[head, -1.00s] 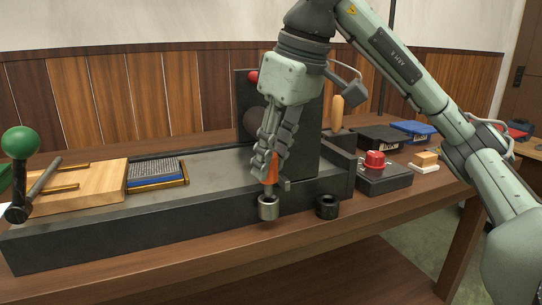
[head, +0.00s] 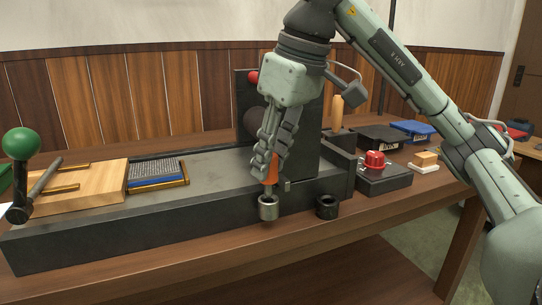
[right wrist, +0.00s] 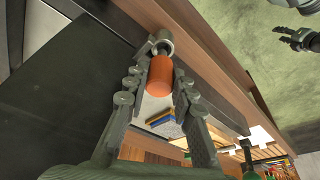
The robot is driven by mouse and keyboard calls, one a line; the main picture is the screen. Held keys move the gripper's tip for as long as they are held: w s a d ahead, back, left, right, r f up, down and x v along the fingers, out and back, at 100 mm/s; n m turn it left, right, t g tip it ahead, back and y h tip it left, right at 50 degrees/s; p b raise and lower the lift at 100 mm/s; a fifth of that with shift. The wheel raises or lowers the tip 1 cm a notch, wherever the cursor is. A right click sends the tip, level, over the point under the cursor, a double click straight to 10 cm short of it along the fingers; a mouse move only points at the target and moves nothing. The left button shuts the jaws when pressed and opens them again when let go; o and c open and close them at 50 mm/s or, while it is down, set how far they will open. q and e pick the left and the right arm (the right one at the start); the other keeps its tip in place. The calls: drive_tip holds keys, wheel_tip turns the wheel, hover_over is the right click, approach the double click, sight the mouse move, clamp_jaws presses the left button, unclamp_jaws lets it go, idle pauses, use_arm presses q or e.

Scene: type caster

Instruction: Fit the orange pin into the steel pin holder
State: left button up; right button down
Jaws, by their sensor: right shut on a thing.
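The orange pin (head: 270,172) is upright between the fingers of my right gripper (head: 270,158), which is shut on it. In the right wrist view the pin's orange body (right wrist: 160,76) shows between the fingertips. The steel pin holder (head: 268,208) is a short silver cup at the front of the long black tray. The pin's grey lower end is at the holder's mouth; how deep it sits is hidden. The steel holder also shows beyond the pin in the right wrist view (right wrist: 158,40). What looks like my left gripper (right wrist: 300,40) is small at the upper right there.
A black holder (head: 327,207) stands just right of the steel one. The black tray (head: 150,232) with a dark upright block (head: 310,130) lies behind them. A black box with a red knob (head: 375,160) stands to the right. The front table edge is close.

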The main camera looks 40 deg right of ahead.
drive_tip(key=shift+f+b, duration=0.55)
drive_tip(key=shift+f, duration=0.15)
idle(0.5)
drive_tip(key=c, duration=1.2)
unclamp_jaws()
drive_tip(key=shift+r, duration=0.1)
drive_tip(key=shift+v, duration=6)
drive_tip(key=shift+s, duration=0.1)
